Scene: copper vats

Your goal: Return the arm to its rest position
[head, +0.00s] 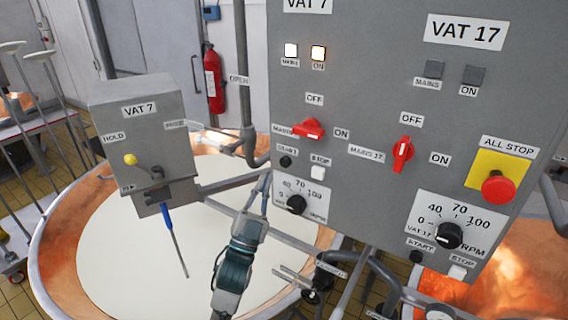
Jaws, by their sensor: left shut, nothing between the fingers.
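My left gripper (265,181) reaches up from the bottom centre, over the vat of white liquid (110,255). Its fingers are shut and empty, and they point up toward the control panel (375,75). They look apart from the panel's knobs and switches, just left of the VAT 7 speed dial (297,203). The VAT 7 red switch (308,129) lies about level, toward ON, and the two VAT 7 lamps (318,53) are lit. The VAT 17 red switch (403,153) is upright, toward OFF, and its lamps (474,75) are dark. My right gripper does not show.
A grey VAT 7 box (145,135) with a yellow-knobbed lever (131,159) stands left of the gripper. A blue-handled probe (169,228) hangs below it. Metal bars (290,240) cross close beside my gripper. A red ALL STOP button (498,187) is at the right.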

